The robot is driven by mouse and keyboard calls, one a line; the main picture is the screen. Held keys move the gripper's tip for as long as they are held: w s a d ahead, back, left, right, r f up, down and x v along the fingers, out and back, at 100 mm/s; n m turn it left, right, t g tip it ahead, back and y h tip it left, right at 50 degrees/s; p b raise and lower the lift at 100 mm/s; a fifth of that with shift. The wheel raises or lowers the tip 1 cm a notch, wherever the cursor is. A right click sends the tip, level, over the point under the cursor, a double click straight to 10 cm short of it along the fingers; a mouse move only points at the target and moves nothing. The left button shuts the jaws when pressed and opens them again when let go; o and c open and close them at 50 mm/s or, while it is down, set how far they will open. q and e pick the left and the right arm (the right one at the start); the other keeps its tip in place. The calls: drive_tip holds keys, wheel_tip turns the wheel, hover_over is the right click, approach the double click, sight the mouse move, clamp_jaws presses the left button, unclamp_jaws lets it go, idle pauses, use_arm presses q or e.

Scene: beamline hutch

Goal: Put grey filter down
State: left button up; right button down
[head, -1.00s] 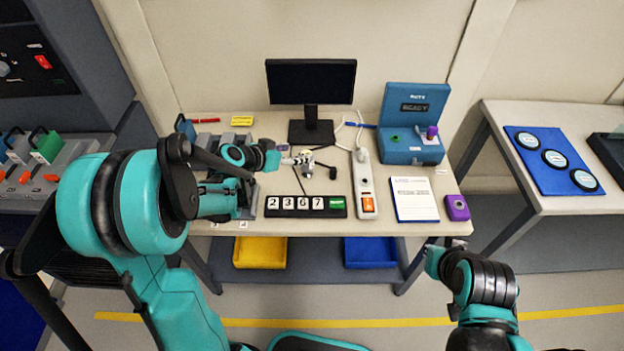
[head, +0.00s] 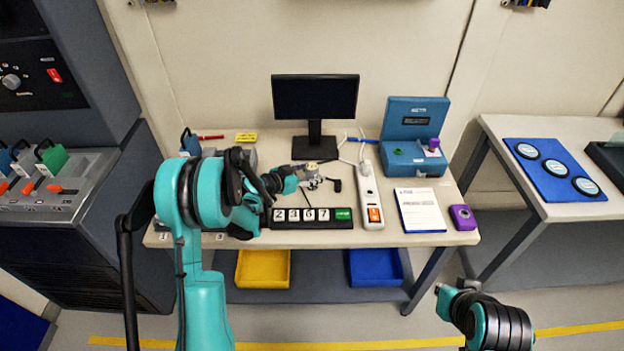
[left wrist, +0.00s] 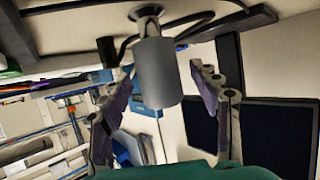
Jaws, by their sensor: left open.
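My left gripper (head: 312,176) is over the table in front of the monitor, behind the digit strip. In the left wrist view its two fingers (left wrist: 158,95) stand apart, with a plain grey cylinder (left wrist: 156,73) between them in the picture. A shiny fitting (left wrist: 148,14) shows at one end of the cylinder. I cannot tell whether the fingers touch it, nor surely whether it is the grey filter. My left arm hides much of the table's left side. Part of my right arm is at the lower right of the head view; its jaws cannot be made out.
The monitor (head: 315,97) stands behind my left gripper. The digit strip (head: 312,218), a power strip (head: 368,195), a clipboard sheet (head: 420,210) and a blue case (head: 412,158) are on the table. Blue and green handled pieces (head: 51,157) stand on grey equipment at the left.

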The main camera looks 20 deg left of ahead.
use_arm(q)
drive_tip(key=shift+w+d+f, duration=0.2)
drive_tip(key=shift+w+f, duration=0.05)
drive_tip(key=shift+w, duration=0.15)
drive_tip(key=shift+r, duration=0.15)
drive_tip(key=c, duration=1.4)
